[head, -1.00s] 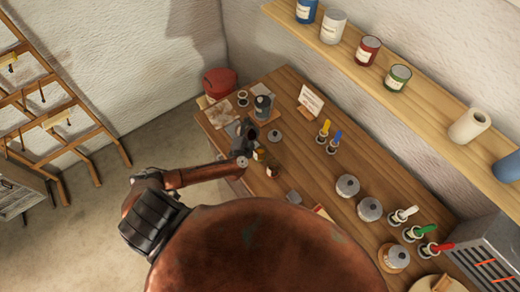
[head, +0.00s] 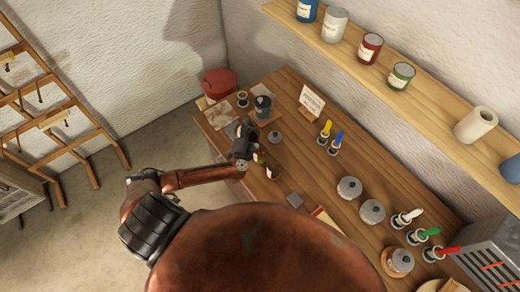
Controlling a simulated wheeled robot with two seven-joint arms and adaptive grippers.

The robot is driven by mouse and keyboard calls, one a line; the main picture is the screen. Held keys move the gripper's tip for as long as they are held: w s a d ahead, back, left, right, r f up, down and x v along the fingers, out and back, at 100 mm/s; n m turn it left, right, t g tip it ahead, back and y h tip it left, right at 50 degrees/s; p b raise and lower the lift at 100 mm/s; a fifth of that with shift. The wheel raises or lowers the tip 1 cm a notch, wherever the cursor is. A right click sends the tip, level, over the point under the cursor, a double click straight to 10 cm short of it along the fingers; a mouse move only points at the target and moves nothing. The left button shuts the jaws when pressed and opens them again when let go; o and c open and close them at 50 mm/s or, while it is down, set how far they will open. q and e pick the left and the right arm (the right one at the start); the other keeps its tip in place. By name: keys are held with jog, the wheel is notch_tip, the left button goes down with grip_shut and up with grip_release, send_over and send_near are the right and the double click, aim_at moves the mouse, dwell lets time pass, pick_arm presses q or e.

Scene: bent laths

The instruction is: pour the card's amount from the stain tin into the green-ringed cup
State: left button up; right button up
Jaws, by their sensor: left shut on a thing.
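My left gripper (head: 246,130) is at the far left part of the bench. It is shut on a small dark thing that looks like a tin, mostly hidden by the fingers. Just beyond it a dark grey pot (head: 263,107) stands upright on a small wooden board. A written card (head: 312,102) stands to the right of the pot. A small grey lid (head: 275,137) lies on the bench beside the gripper. I cannot pick out a green ring on any cup. My right gripper is not in view.
Small brown jars (head: 272,171) stand close below the gripper. Brush pots with yellow and blue handles (head: 330,137) stand to the right, then lidded grey tins (head: 349,188). A red container (head: 219,84) is at the back left. The mid-bench (head: 310,175) has free room.

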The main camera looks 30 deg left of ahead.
pick_arm(q)
jog(key=shift+r+m+b, duration=0.3)
jog(key=shift+m+b, duration=0.1)
jog(key=shift+b, duration=0.4)
dwell(0.6)
jog(key=shift+d+r+p, duration=0.15)
jog(key=shift+p, duration=0.2)
jog(key=f+n+p, duration=0.1)
jog(key=p, duration=0.2)
jog(key=f+n+g+h+p, duration=0.1)
jog(key=n+p, duration=0.1)
jog(key=p, duration=0.1)
jog(key=f+n+p, duration=0.1)
jog(key=n+p, duration=0.1)
jog(key=p, duration=0.2)
jog(key=shift+a+g, duration=0.25)
jog(key=shift+g, duration=0.15)
dwell(0.3)
dwell(0.4)
